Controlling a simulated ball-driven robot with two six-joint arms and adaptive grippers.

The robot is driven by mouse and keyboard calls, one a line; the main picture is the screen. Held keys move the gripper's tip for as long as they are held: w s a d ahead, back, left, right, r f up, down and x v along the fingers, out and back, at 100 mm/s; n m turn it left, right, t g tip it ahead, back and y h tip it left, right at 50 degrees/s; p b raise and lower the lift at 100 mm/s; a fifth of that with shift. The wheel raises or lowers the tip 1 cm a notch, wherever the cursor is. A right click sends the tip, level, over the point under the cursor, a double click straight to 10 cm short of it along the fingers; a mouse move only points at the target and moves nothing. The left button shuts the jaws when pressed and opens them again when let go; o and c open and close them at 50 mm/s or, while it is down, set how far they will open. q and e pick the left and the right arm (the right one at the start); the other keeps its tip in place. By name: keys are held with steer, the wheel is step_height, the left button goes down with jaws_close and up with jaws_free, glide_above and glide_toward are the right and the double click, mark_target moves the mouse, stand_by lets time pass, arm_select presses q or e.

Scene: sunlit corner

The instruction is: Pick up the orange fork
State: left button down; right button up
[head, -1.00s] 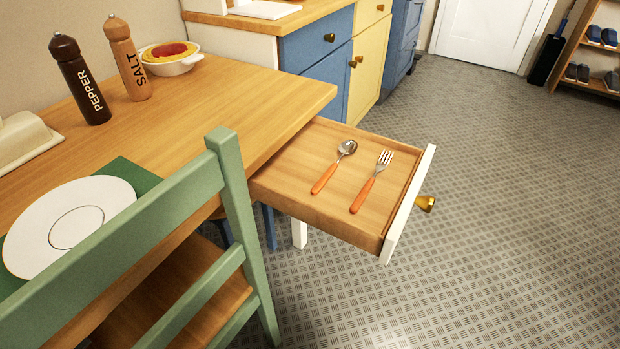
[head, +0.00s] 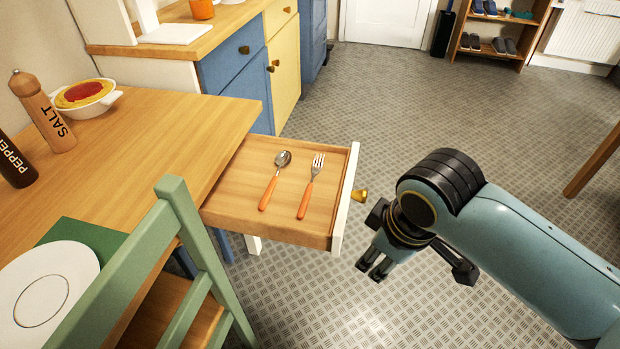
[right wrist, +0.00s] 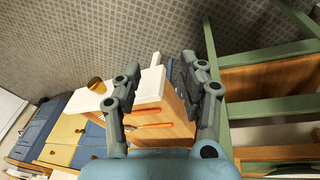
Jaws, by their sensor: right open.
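The orange-handled fork (head: 311,186) lies in the open drawer (head: 225,204), tines toward the back of the picture. A spoon (head: 275,181) with an orange handle lies to its left, apart from it. My right gripper (head: 374,270) is open and empty, to the right of the drawer's white front and nearer the camera. In the right wrist view the drawer's white front (right wrist: 140,92) shows between the fingers of my right gripper (right wrist: 155,80), with orange handles behind it partly hidden. My left gripper is not in view.
A green chair (head: 190,235) stands close to the drawer's near left side. The wooden table (head: 165,130) holds a plate (head: 45,290), a salt mill (head: 42,112), a pepper mill (head: 14,160) and a bowl (head: 88,100). The patterned floor (head: 400,110) right of the drawer is clear.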

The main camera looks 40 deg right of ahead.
steer(key=w+r+n, duration=0.4)
steer(key=w+n, duration=0.2)
steer(key=n, duration=0.1)
steer(key=r+n+g+p, duration=0.1)
steer(key=r+n+g, duration=0.15)
steer(key=n, duration=1.35)
glide_above(307, 195)
steer(key=shift+y, duration=0.4)
step_height(307, 195, down, 11)
steer(key=shift+f+b, duration=0.1)
steer(key=shift+b, duration=1.05)
jaws_close()
